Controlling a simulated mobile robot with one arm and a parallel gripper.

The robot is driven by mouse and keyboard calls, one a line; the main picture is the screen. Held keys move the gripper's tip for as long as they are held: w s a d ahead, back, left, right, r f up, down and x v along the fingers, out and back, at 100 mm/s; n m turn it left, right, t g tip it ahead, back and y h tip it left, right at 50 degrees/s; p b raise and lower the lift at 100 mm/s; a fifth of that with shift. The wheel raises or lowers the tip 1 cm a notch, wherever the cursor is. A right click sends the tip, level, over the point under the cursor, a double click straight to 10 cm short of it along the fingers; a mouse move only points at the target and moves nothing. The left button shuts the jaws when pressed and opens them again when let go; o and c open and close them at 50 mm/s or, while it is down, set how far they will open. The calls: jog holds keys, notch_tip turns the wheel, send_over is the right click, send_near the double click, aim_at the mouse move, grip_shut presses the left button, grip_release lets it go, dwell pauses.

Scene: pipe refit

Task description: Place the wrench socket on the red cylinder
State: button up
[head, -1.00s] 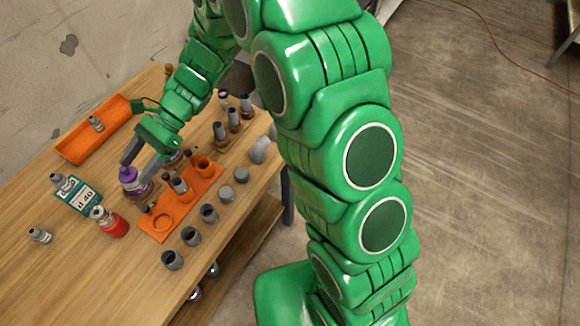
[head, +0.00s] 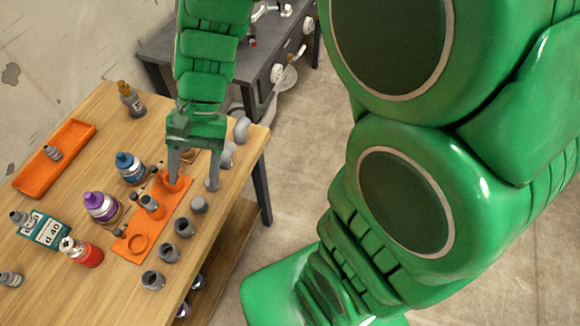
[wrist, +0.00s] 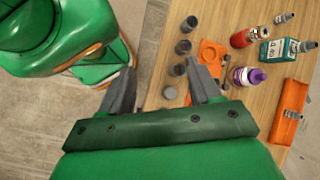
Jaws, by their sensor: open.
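I cannot tell for sure which piece is the wrench socket. Small silver socket-like pieces are one in the orange tray (head: 53,153), one on the teal box (head: 19,217) and one at the left table edge (head: 10,278). My gripper (head: 193,180) is open, pointing down at the right end of the orange rack, well right of the red cylinder.
The orange rack (head: 135,243) holds a few orange and grey pieces. Several grey cups (head: 168,251) line the table's front edge. A purple-capped bottle (head: 102,208), a blue-capped bottle (head: 131,168) and a brown bottle (head: 131,100) stand behind. Bare wood lies around the orange tray (head: 66,152).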

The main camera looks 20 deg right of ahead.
jog(key=s+d+r+n+t+h, duration=0.1)
jog(key=s+d+h, duration=0.1)
jog(key=s+d, duration=0.3)
jog(key=s+d+r+n+t+h, duration=0.2)
jog(key=s+d, duration=0.3)
jog(key=d, duration=0.7)
jog(key=shift+d+r+h, duration=0.2)
jog(key=shift+d+h, duration=0.15)
jog(key=shift+h, duration=0.05)
